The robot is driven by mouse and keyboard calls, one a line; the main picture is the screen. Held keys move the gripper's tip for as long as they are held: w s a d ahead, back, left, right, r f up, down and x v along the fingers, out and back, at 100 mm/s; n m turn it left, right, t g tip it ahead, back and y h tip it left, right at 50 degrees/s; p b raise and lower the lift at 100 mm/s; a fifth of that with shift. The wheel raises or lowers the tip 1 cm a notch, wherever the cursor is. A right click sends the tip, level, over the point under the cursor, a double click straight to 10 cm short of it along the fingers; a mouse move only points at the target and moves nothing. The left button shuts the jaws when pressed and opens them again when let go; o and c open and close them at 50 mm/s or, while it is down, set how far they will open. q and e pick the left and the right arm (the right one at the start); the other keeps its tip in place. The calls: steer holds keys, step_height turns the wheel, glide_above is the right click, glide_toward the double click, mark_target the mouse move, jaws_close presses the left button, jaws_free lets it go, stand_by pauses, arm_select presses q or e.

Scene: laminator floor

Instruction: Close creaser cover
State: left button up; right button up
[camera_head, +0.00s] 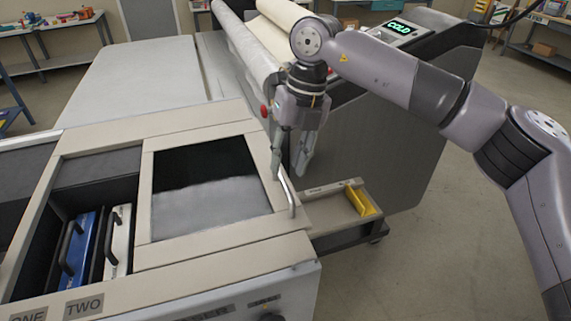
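The creaser (225,296) is the beige and grey machine in the foreground, with its label partly readable on the front. Its cover (147,200) is a beige frame around a dark window (205,185), with a curved metal handle (291,200) at the right edge. Left of the window an open bay shows a blue cassette (80,240) and a white cassette (118,240) with black handles. My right gripper (289,170) points down at the handle's far end, fingers apart. One fingertip overlaps the handle in the picture; contact cannot be told. My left gripper is out of view.
Behind stands the laminator (385,120) with pale rolls and a display (399,28) reading COLD. A tray (325,212) with a yellow piece (359,198) juts out right of the creaser. Workbenches line the back. Open floor lies at the right.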

mark_target(284, 181)
steer(key=shift+s+a+f+p, duration=0.1)
steer(key=shift+a+f+p, duration=0.05)
steer(key=shift+f, duration=0.4)
steer(key=shift+s+a+f+p, duration=0.1)
steer(key=shift+f+p, duration=0.05)
steer(key=shift+f, duration=0.9)
steer(key=c, duration=0.5)
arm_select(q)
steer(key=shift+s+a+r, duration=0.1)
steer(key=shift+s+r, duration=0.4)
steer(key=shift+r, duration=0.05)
arm_select(e)
jaws_close()
